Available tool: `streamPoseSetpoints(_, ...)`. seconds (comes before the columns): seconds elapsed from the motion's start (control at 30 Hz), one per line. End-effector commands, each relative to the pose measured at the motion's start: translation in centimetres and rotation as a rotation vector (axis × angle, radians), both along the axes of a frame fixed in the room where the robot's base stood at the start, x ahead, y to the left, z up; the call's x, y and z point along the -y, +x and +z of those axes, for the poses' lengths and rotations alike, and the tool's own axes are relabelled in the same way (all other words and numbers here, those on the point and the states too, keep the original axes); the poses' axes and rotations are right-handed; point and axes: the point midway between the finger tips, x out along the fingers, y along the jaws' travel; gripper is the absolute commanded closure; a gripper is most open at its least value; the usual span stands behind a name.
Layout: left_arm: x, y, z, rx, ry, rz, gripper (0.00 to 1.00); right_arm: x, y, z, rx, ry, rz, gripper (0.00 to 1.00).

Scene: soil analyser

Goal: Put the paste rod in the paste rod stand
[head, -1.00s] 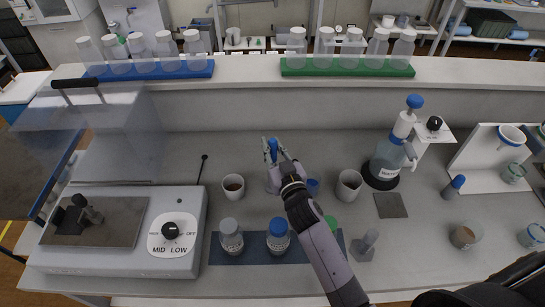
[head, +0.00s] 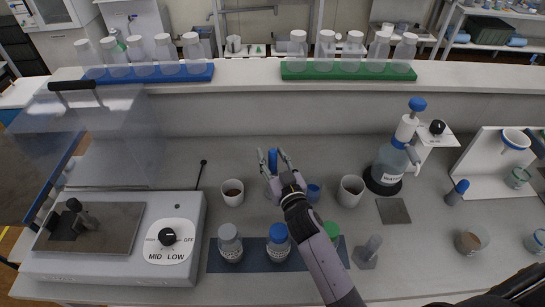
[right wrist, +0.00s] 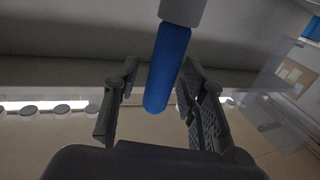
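The paste rod, with its blue handle (head: 272,161), stands roughly upright between the fingers of my right gripper (head: 272,157). In the right wrist view the blue handle (right wrist: 168,70) runs into a wider grey part (right wrist: 181,11). The right gripper's fingers (right wrist: 158,95) are spread, with a gap on at least the left side of the handle. The rod's lower end is partly hidden by the gripper, and I cannot tell whether the grey part is the paste rod stand. My left gripper is not in view.
A white cup (head: 232,192) stands left of the gripper, and a small blue item (head: 313,192) and another cup (head: 350,190) to its right. Capped bottles (head: 230,243) stand on a dark mat (head: 258,266) in front. A hotplate (head: 120,245) is at left.

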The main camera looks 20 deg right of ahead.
Motion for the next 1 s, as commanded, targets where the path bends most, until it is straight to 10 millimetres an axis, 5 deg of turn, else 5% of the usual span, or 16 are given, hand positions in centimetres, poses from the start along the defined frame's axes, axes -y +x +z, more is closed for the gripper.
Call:
streamPoseSetpoints(0.27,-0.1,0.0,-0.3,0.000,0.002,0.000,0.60,0.0,0.0,-0.1,0.001,-0.001,0.000,0.62)
streamPoseSetpoints(0.63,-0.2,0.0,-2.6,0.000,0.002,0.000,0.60,0.3,-8.0,-0.5,-0.003,0.001,0.001,0.62)
streamPoseSetpoints(0.7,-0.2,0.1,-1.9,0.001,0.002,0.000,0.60,0.3,-7.5,2.3,0.009,-0.004,0.002,0.62)
streamPoseSetpoints(1.0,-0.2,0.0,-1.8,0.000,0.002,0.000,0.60,0.3,-7.5,7.2,0.004,-0.002,0.000,0.62)
